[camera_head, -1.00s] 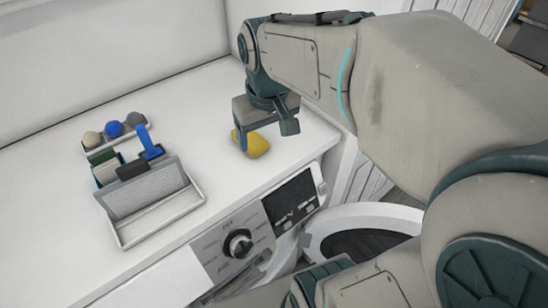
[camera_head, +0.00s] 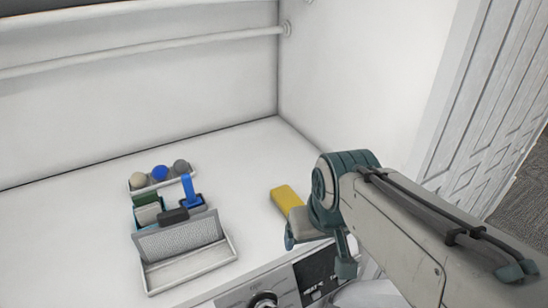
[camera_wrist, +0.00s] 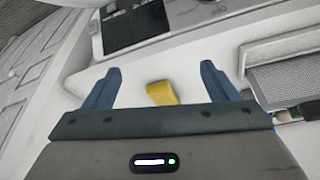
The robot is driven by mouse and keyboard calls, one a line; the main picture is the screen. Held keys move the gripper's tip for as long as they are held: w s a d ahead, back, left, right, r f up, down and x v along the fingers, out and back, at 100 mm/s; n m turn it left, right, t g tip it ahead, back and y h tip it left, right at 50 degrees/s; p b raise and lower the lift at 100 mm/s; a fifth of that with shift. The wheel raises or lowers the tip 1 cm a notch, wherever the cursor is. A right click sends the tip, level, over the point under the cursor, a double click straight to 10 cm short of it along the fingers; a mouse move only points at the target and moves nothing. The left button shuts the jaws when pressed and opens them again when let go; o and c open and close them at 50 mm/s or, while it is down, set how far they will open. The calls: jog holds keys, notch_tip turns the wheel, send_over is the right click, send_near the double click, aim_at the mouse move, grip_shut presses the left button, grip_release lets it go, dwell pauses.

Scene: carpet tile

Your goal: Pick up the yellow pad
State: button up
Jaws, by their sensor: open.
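The yellow pad (camera_head: 287,199) lies on the white top of the washing machine, to the right of the organizer in the head view. In the wrist view the yellow pad (camera_wrist: 161,93) shows between my two blue fingers, beyond the gripper's body. My gripper (camera_head: 318,254) is at the near right side of the pad in the head view, its fingers spread and empty. In the wrist view my gripper (camera_wrist: 160,80) is open, with a gap between each finger and the pad. Whether the fingers are level with the pad or above it, I cannot tell.
A white organizer (camera_head: 196,266) with a mesh panel, brushes and cloths stands left of the pad. Behind it a tray holds several balls (camera_head: 160,172). White walls close off the back and right. The machine's control panel (camera_head: 318,272) is at the front edge.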

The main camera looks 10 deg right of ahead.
jog(key=w+r+n+g+b, duration=0.1)
jog(key=w+r+g+b, duration=0.15)
jog(key=w, duration=0.65)
jog(key=r+n+g+b, duration=0.1)
jog(key=n+b, duration=0.1)
send_over(288, 198)
notch_tip(288, 198, down, 8)
jog(key=shift+s+d+f, duration=0.1)
jog(key=shift+f+p, duration=0.6)
jog(key=shift+f, duration=2)
jog(key=c, duration=1.1)
jog(key=shift+c, duration=0.2)
